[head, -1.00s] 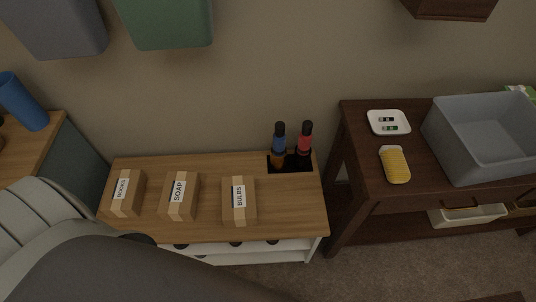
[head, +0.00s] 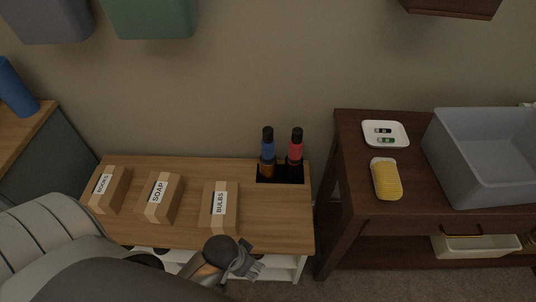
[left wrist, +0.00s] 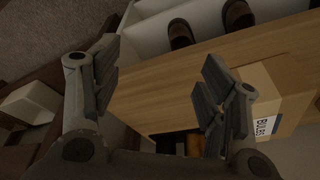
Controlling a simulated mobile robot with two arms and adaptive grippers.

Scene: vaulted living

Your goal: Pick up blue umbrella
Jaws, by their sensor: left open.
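The blue umbrella (head: 268,148) stands upright in a dark slot at the back right of the wooden cabinet top (head: 270,220), its dark grip upward. A red umbrella (head: 295,148) stands close on its right in the same slot. My left gripper (head: 250,268) is at the cabinet's front edge, in front of the bulbs box and well short of the umbrellas. In the left wrist view its two fingers (left wrist: 160,82) are spread over the wood with nothing between them. The slot shows partly at that view's bottom; the umbrellas are not clear there. My right gripper is out of view.
Boxes marked books (head: 110,190), soap (head: 160,198) and bulbs (head: 221,207) stand on the cabinet left of the slot. A dark table (head: 350,150) on the right carries a white dish (head: 386,134), a yellow item (head: 386,179) and a grey bin (head: 480,155).

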